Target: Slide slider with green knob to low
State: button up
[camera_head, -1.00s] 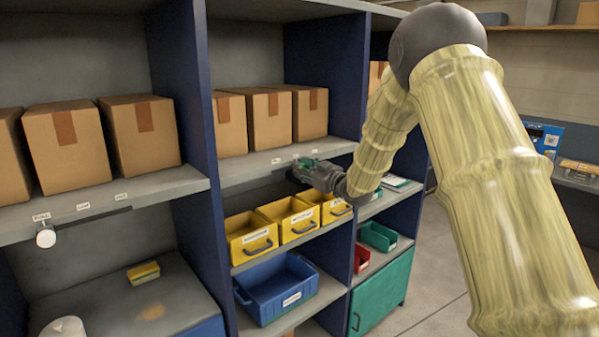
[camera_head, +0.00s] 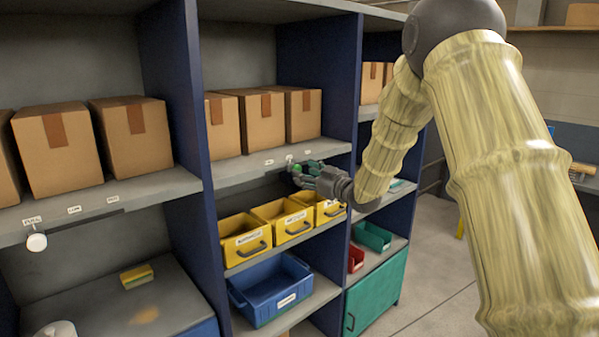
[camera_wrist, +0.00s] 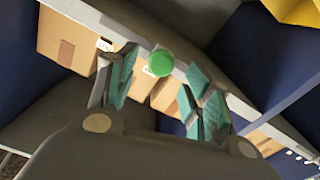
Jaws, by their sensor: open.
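The green knob (camera_wrist: 160,63) shows in the wrist view as a round ball on the shelf's front edge, between the open fingers of my gripper (camera_wrist: 163,95) and a little beyond their tips. In the head view my gripper (camera_head: 297,168) is at the middle shelf's front edge, with its green finger pads close to the green knob (camera_head: 296,168). I cannot tell whether it touches. Small white labels (camera_head: 268,162) sit on the edge left of the knob; their words are too small to read. The slider's track is mostly hidden.
Yellow bins (camera_head: 246,240) stand below my gripper, above a blue crate (camera_head: 270,290). Cardboard boxes (camera_head: 262,122) stand on the shelf above. A white knob (camera_head: 36,242) hangs from the left shelf's edge. Blue upright panels (camera_head: 333,80) flank the middle bay.

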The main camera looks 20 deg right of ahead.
jog(key=v, duration=0.7)
jog(key=shift+s, duration=0.15)
jog(key=s+a+f+m+g+h, duration=0.1)
jog(key=s+a+f+m+g, duration=0.1)
jog(key=f, duration=0.8)
jog(key=s+a+f+m+g+h, duration=0.1)
jog(key=s+a+f+h, duration=0.15)
jog(key=f, duration=0.85)
jog(key=s+a+f+m+g, duration=0.1)
jog(key=s+a+f+g, duration=0.1)
jog(key=s+f, duration=0.65)
jog(key=s+a+f+m+g, duration=0.1)
jog(key=s+a+f+g, duration=0.3)
jog(key=f, duration=0.7)
jog(key=s+a+f+g+h, duration=0.1)
jog(key=s+f, duration=0.5)
jog(key=s, duration=0.6)
jog(key=s+a+f+m+g+b, duration=0.1)
jog(key=s+f+g, duration=0.3)
jog(key=s, duration=0.9)
jog(key=s+a+f+m+g+h, duration=0.1)
jog(key=s+a+f+g, duration=0.2)
jog(key=s+f, duration=0.5)
jog(key=s, duration=0.5)
jog(key=shift+h+b, duration=0.3)
jog(key=shift+h, duration=0.05)
jog(key=shift+a+r, duration=0.1)
jog(key=shift+a, duration=0.05)
